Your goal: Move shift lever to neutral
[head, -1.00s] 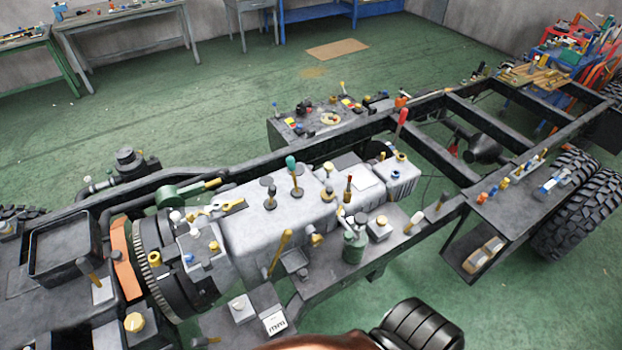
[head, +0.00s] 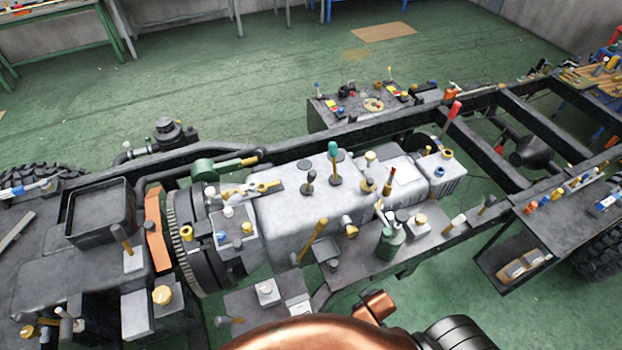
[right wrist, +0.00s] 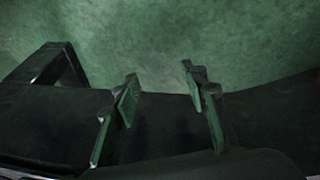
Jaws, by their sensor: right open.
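The grey gearbox casing (head: 290,215) lies along the middle of the chassis in the head view. My left gripper is in no view.
The dark chassis rail (head: 285,145) runs behind the gearbox. A red lever (head: 452,112) rises from the rail. Green floor (head: 240,95) is open behind the chassis.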

